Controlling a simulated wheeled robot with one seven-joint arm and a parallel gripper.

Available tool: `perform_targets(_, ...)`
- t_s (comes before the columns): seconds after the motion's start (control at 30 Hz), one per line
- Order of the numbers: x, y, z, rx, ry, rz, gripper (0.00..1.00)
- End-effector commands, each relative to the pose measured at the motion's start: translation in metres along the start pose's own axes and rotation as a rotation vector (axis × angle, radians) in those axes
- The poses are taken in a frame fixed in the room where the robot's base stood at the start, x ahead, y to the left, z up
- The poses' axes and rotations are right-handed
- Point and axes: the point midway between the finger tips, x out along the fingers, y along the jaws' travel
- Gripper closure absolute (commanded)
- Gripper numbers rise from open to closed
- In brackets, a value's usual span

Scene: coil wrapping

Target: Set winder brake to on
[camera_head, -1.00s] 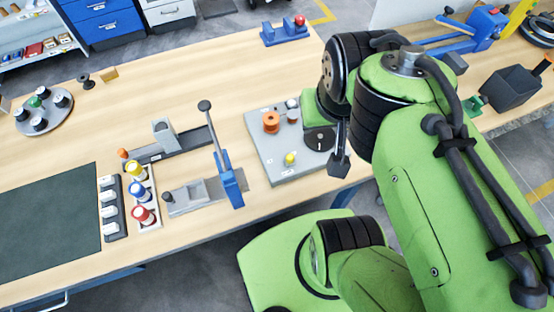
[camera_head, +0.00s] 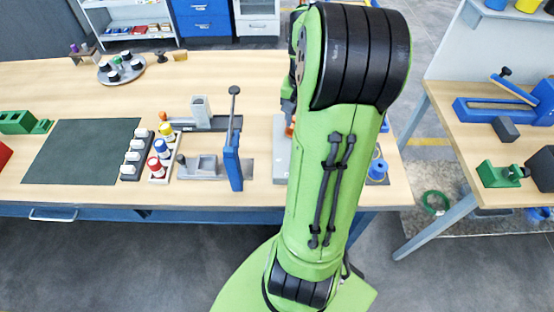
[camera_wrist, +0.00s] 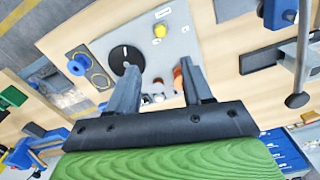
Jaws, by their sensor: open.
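The grey winder plate (camera_wrist: 183,38) shows in the wrist view. I cannot tell for certain which of these is the brake. My gripper (camera_wrist: 159,66) is open and empty, its fingers apart over the plate. The dial lies just beyond the left finger's tip. In the head view only a strip of the plate (camera_head: 281,165) shows; my arm hides the rest and my gripper.
A blue lever stand (camera_head: 233,160) rises left of the plate. Red, blue and yellow spools (camera_head: 158,160) stand in a rack farther left. A dark mat (camera_head: 82,150) lies on the table. A blue spool (camera_head: 377,170) stands right of my arm. A second table (camera_head: 470,110) is at right.

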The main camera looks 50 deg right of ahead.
Motion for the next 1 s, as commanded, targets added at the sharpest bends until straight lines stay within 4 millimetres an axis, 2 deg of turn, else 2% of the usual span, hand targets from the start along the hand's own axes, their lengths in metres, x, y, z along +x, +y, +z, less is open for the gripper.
perform_targets(0.17, 0.013, 0.003, -0.002, 0.013, -0.009, -0.002, 0.50)
perform_targets(0.7, 0.140, 0.002, 0.000, 0.010, -0.010, -0.002, 0.50)
perform_targets(0.83, 0.156, 0.002, -0.001, 0.010, -0.007, -0.003, 0.50)
perform_targets(1.0, 0.160, 0.002, -0.001, 0.010, -0.004, -0.002, 0.50)
